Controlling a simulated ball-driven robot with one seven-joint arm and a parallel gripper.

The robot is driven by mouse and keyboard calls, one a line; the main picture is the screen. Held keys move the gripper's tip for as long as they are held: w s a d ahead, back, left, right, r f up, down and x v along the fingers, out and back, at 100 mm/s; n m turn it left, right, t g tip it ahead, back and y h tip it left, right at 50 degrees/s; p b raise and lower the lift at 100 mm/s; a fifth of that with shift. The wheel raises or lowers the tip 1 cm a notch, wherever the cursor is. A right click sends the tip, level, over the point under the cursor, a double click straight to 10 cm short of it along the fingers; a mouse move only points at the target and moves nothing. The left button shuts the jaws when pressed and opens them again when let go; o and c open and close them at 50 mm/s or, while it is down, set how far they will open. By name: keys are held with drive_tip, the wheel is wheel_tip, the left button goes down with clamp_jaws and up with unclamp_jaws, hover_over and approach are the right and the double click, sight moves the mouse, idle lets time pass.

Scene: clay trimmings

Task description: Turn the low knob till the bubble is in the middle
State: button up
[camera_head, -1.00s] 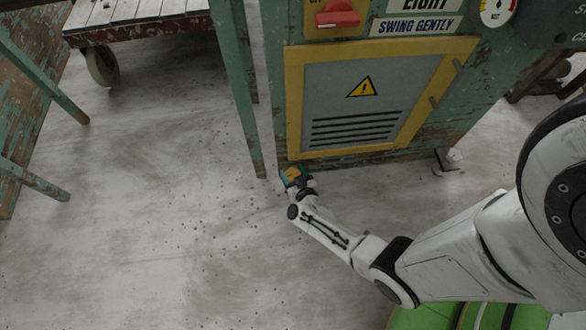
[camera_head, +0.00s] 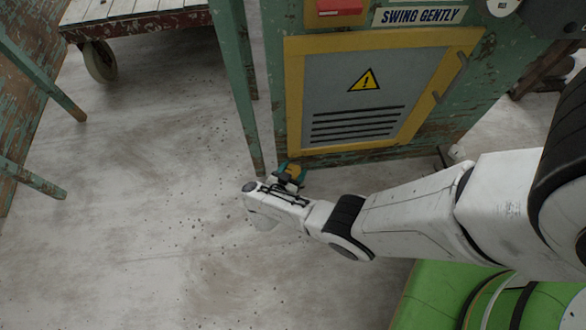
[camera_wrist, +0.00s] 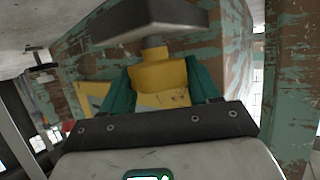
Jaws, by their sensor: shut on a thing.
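My gripper (camera_head: 290,173) is low at the bottom front left corner of the green cabinet (camera_head: 440,120), just above the floor. In the wrist view its teal fingers stand on both sides of a yellow knob (camera_wrist: 162,74) and are shut on it. A short grey stem (camera_wrist: 154,52) joins the knob to a dark grey block (camera_wrist: 150,22), seen at the top of the wrist view. In the head view my gripper and wrist hide most of the knob. I cannot make out a bubble in either view.
A green table leg (camera_head: 240,90) stands close to the left of my gripper. A wheeled cart (camera_head: 135,25) is at the back left. A second foot (camera_head: 455,153) shows at the cabinet's right. Speckled floor (camera_head: 150,220) lies clear to the left.

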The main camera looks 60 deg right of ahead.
drive_tip(key=shift+f+m+g+b, duration=0.1)
drive_tip(key=shift+m+g+b, duration=0.5)
drive_tip(key=shift+m+g, duration=0.6)
drive_tip(key=o, duration=1)
drive_tip(key=shift+c, duration=0.2)
drive_tip(key=p+v, duration=0.3)
drive_tip(key=v, duration=0.7)
drive_tip(key=shift+w+a, duration=0.2)
drive_tip(key=shift+a, duration=0.1)
